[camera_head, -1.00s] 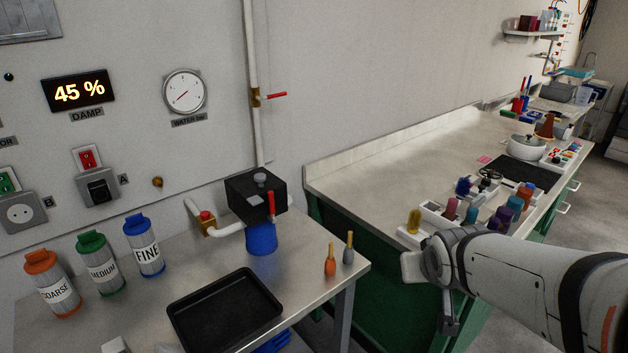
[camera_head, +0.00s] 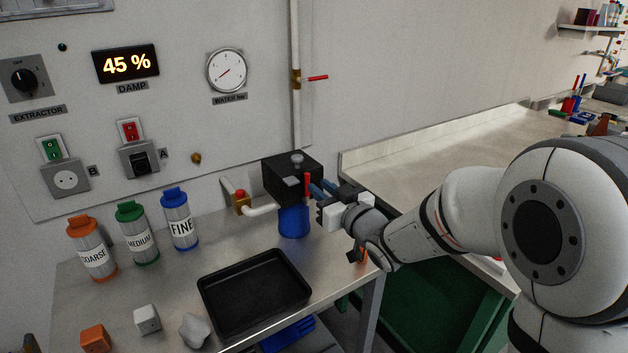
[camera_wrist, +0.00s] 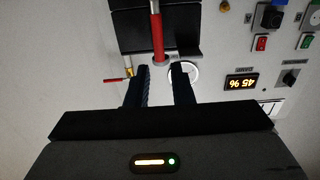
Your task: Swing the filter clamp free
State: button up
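The filter unit is a black box (camera_head: 290,178) with a blue bowl (camera_head: 294,220) under it. The clamp handle (camera_head: 307,185), a red lever, stands upright at the box's right front; it also shows in the wrist view as a red grip on a grey rod (camera_wrist: 157,38). My gripper (camera_head: 316,187) is right of the handle, with its dark blue fingers pointing at it. In the wrist view the fingers (camera_wrist: 161,67) are apart, with the handle's red end in line with the gap between their tips. I cannot tell whether they touch it. The clamp's other parts are hidden.
A brass valve with a red knob (camera_head: 241,200) sits on the pipe left of the box. A black tray (camera_head: 255,293) lies in front. COARSE, MEDIUM and FINE bottles (camera_head: 180,220) stand to the left. A wall pipe has a red-handled valve (camera_head: 315,78) above.

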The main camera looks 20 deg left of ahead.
aim_at(309, 178)
jog(key=shift+x, duration=2.25)
jog(key=shift+c, duration=0.3)
grip_shut()
